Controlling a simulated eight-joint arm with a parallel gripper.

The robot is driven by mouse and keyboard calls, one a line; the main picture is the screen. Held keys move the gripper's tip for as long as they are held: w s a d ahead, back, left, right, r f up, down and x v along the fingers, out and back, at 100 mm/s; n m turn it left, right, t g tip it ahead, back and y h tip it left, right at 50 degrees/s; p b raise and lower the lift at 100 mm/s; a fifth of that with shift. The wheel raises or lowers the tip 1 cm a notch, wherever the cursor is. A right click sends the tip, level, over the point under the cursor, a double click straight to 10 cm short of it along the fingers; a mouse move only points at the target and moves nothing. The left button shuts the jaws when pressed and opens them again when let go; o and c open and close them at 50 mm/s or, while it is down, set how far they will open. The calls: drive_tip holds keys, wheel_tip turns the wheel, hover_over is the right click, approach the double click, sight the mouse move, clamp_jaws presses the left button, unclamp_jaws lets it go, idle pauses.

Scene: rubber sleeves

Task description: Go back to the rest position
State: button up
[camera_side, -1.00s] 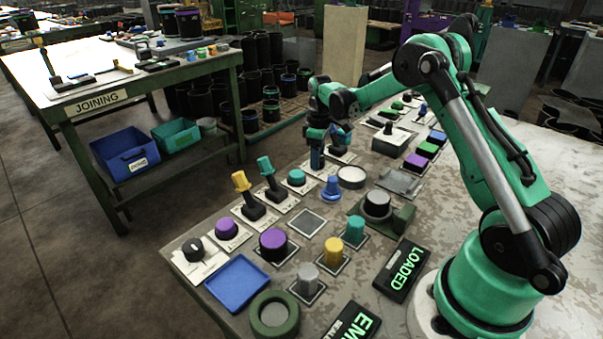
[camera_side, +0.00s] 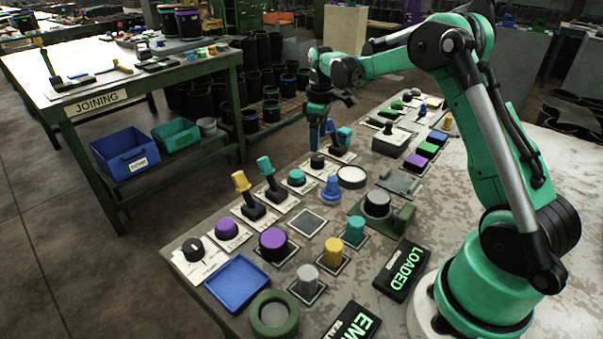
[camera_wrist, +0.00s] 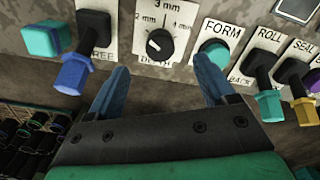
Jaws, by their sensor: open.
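My gripper (camera_side: 322,131) is in the air above the far left part of the bench, over the row of controls. In the wrist view its two blue fingers (camera_wrist: 158,88) stand wide apart with nothing between them. Ahead of the fingers is the depth dial (camera_wrist: 160,44), a black knob on a white plate marked in mm. The teal FORM button (camera_wrist: 213,54) is behind the right finger, and a blue-handled lever (camera_wrist: 80,62) is left of the left finger. In the side view the dial (camera_side: 317,160) sits below the gripper.
Levers with yellow (camera_side: 242,181) and teal handles stand along the bench edge. A blue tray (camera_side: 237,283), a green ring (camera_side: 274,314) and coloured cylinders are nearer. A LOADED sign (camera_side: 403,270) lies near my base. The JOINING table (camera_side: 100,104) stands left, across an aisle.

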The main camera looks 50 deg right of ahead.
drive_tip(key=s+a+r+m+t, duration=0.2)
drive_tip(key=s+a, duration=0.4)
drive_tip(key=a, duration=0.3)
drive_tip(key=s+a+r+m+t, duration=0.2)
drive_tip(key=s+a+r+t, duration=0.3)
drive_tip(key=s+a, duration=0.2)
drive_tip(key=shift+a, duration=1)
